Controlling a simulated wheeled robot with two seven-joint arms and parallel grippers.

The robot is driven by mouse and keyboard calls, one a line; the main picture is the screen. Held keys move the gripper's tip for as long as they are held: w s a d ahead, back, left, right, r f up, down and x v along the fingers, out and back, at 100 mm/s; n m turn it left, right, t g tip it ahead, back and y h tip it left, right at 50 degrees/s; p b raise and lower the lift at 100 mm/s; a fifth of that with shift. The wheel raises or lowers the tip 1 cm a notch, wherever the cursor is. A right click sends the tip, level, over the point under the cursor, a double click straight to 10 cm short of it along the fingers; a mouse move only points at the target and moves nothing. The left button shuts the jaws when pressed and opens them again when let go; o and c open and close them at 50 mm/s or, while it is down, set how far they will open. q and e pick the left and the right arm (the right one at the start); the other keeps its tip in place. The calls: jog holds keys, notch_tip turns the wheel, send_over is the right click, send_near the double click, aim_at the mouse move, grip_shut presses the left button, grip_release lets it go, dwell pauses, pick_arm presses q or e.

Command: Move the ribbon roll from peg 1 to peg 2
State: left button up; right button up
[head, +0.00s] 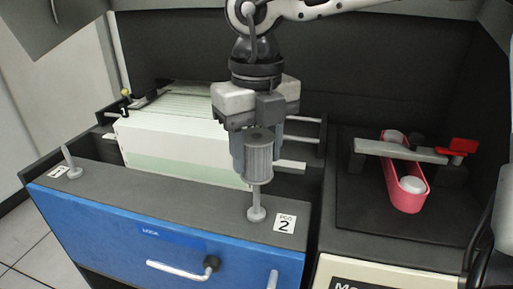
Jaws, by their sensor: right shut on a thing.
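The ribbon roll (259,158) is a grey ribbed cylinder held upright between the fingers of my right gripper (256,150). The gripper points down and is shut on the roll. Peg 2 (256,208) stands directly below the roll, beside the label with a 2. The roll's lower end is at or just over the top of this peg; I cannot tell whether the peg is inside it. Peg 1 (70,163) stands bare at the left end of the same dark ledge (165,193). My left gripper is not in view.
A stack of pale cards (180,138) sits in the open bay behind the ledge. A blue drawer front (130,228) with a handle is below. At right, a pink tray (405,188) with white round pieces lies under a grey bar with a red part (458,147).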

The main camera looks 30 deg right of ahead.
aim_at(256, 169)
jog(key=shift+f+b, duration=0.95)
jog(key=shift+b, duration=0.1)
dwell(0.4)
jog(key=shift+f, duration=0.25)
jog(key=shift+f+b, duration=0.4)
jog(key=shift+b, duration=0.35)
jog(key=shift+f+b, duration=0.3)
jog(key=shift+b, duration=0.05)
jog(key=shift+f+b, duration=2.35)
jog(key=shift+b, duration=0.2)
dwell(0.7)
jog(key=o, duration=1.1)
